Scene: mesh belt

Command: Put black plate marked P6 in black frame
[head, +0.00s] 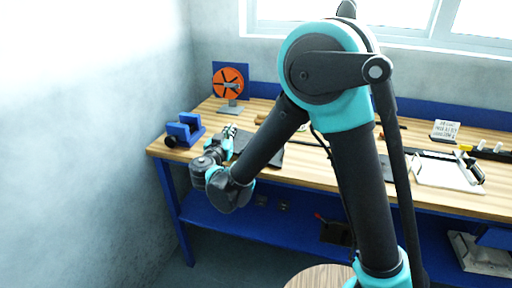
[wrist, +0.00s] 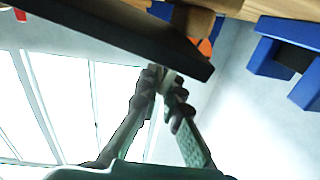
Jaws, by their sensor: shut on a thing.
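My gripper (head: 230,131) is over the left part of the workbench, partly hidden by my own wrist in the head view. In the wrist view its fingertips (wrist: 165,76) are closed together at the underside of a flat black plate (wrist: 125,35), with a pale bit between them. The plate slants across the top of that view. A flat dark piece (head: 268,153) shows beside the gripper in the head view, partly behind my arm; it looks like the same plate. No P6 mark is readable. I cannot pick out the black frame for certain.
A blue bracket (head: 184,130) stands at the bench's left end, also in the wrist view (wrist: 285,55). An orange disc on a stand (head: 229,85) is behind. A white tray (head: 443,174) and small sign (head: 445,130) are at the right. Bare wood (head: 300,174) shows along the front.

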